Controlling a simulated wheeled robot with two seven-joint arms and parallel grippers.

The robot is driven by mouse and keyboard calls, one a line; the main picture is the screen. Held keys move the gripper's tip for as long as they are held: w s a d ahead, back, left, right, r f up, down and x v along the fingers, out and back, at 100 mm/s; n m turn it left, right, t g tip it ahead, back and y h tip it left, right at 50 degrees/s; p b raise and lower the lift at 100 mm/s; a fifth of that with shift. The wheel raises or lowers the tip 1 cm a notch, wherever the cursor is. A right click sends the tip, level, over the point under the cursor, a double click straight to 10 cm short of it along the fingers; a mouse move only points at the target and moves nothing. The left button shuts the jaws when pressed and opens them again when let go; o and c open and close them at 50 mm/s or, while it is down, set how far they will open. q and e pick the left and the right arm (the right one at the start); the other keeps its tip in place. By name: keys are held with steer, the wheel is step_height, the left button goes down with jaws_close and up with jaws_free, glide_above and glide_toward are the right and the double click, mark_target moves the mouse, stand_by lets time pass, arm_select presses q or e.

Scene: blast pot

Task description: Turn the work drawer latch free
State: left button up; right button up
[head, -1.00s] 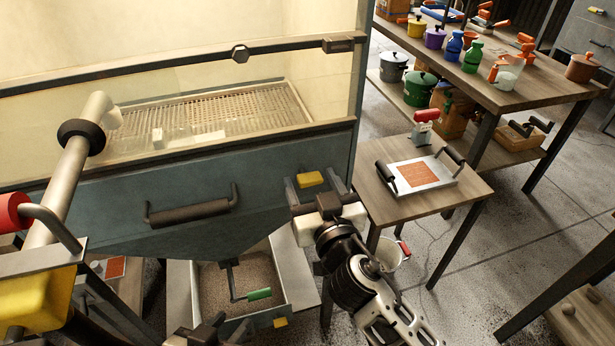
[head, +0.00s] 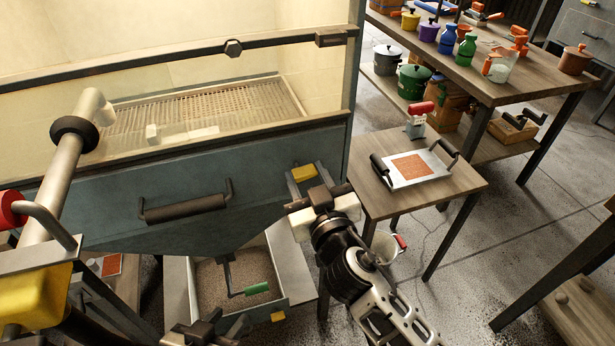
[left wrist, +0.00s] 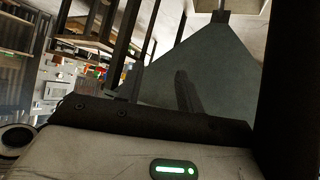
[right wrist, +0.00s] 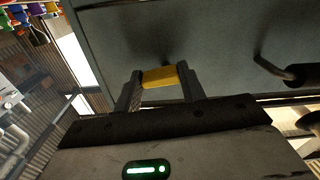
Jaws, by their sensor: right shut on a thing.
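The yellow latch (head: 304,172) sits on the right part of the blue-grey front panel (head: 262,190) of the cabinet, right of the dark bar handle (head: 185,208). My right gripper (head: 305,178) reaches up to it from below. In the right wrist view the yellow latch (right wrist: 160,77) lies between the two fingertips, and the gripper is shut on it. My left gripper (head: 212,328) is low at the bottom of the head view, in front of the grit bin. In the left wrist view its two fingers (left wrist: 158,88) stand apart with nothing between them.
A grit bin (head: 285,262) with a green-handled crank (head: 256,288) is below the cabinet. A pale pipe (head: 62,165) stands at the left. A small table (head: 450,188) with a tray is to the right, and a shelf table (head: 510,90) with pots is behind it. Floor shows between the tables.

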steer(key=n, duration=0.4)
steer(key=shift+r+p, duration=0.2)
steer(key=shift+p, duration=0.15)
steer(key=n, duration=0.4)
steer(key=shift+a+r+p, duration=0.1)
steer(key=shift+r+p, duration=0.05)
steer(key=shift+p, duration=0.15)
steer(key=n+p, duration=0.1)
steer(key=n, duration=0.3)
steer(key=shift+a+n, duration=0.1)
steer(key=shift+n, duration=0.2)
steer(key=shift+a+r+n+p, duration=0.15)
steer(key=shift+n+p, duration=0.15)
steer(key=shift+n, duration=1.5)
steer(key=o, duration=1)
steer(key=shift+s, duration=0.15)
